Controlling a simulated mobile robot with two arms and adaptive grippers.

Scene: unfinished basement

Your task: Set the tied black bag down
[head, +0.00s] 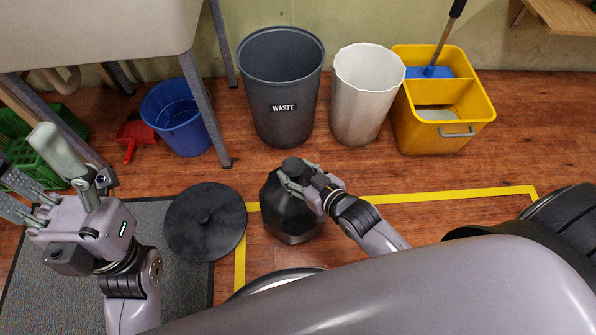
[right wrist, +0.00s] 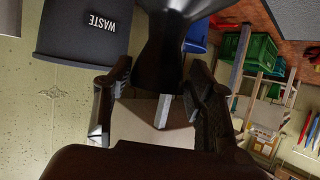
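The tied black bag (head: 284,218) is upright in front of the grey waste bin, by the corner of the yellow floor line. I cannot tell whether its bottom touches the floor. My right gripper (head: 293,179) is at its tied neck. In the right wrist view the dark neck (right wrist: 165,45) runs between the two fingers (right wrist: 158,88), which close in on it from both sides. My left gripper (head: 32,178) is at the far left with its fingers spread and empty, above the grey mat.
The open waste bin (head: 281,92), a white bin (head: 364,95) and a yellow mop bucket (head: 435,130) line the wall. A blue bucket (head: 178,120) stands left. A round black lid (head: 205,243) lies partly on the mat (head: 60,275). Floor right of the bag is clear.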

